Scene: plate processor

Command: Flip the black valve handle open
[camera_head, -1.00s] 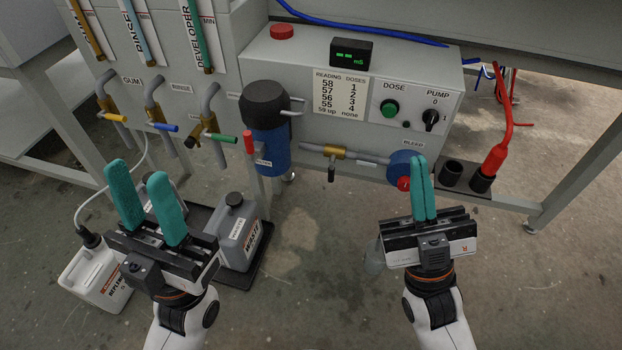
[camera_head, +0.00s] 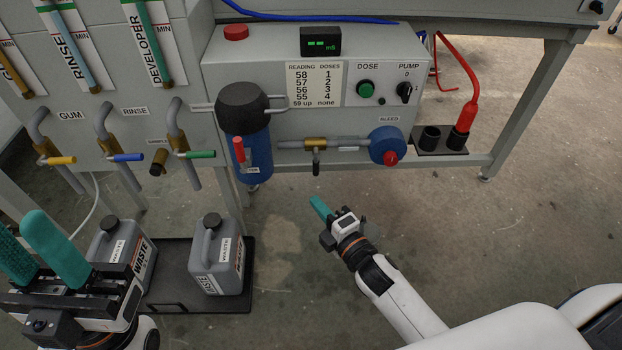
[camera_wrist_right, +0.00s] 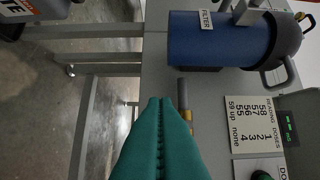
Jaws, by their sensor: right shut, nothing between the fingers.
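The black valve handle (camera_head: 316,163) hangs down from a brass valve (camera_head: 316,144) on the horizontal pipe below the dosing panel. My right gripper (camera_head: 318,205) is shut and empty, its teal fingers below the handle in the head view and apart from it.
A blue filter (camera_head: 244,150) with a red handle stands left of the valve. Floor is free below the valve.

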